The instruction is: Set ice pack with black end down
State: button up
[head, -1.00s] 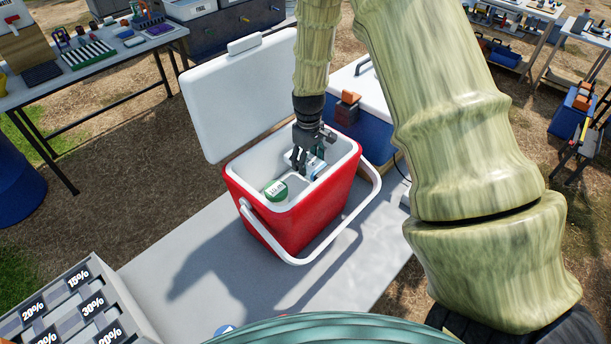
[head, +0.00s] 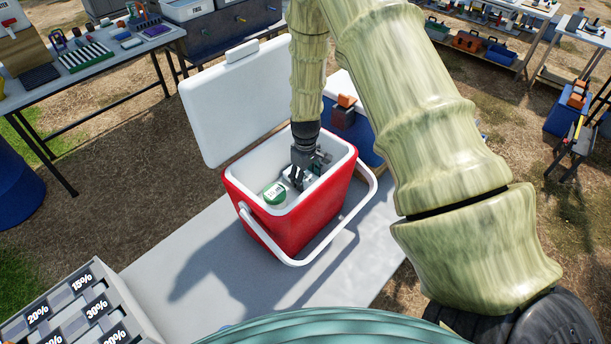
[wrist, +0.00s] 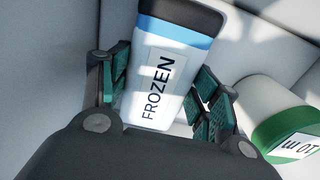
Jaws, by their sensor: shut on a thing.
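The ice pack (wrist: 158,88) is white with a blue band, a black end and the word FROZEN. In the wrist view it lies between the two fingers of my gripper (wrist: 163,98), with its black end pointing away from my wrist. My gripper (head: 297,182) is shut on it inside the open red cooler (head: 288,232). The head view mostly hides the pack behind the fingers. I cannot tell whether the black end touches the cooler floor.
A white jar with a green lid (head: 274,192) is in the cooler, close to my gripper's right finger in the wrist view. The cooler's white lid (head: 232,105) stands open behind. A grey rack with percent labels (head: 75,310) is at lower left.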

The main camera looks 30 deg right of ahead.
aim_at(306, 178)
jog(key=shift+f, duration=0.2)
jog(key=o, duration=1.2)
jog(key=shift+r, duration=0.1)
jog(key=shift+o, duration=0.2)
jog(key=shift+r, duration=0.2)
notch_tip(306, 178, up, 12)
jog(key=b, duration=0.5)
jog(key=shift+f, duration=0.1)
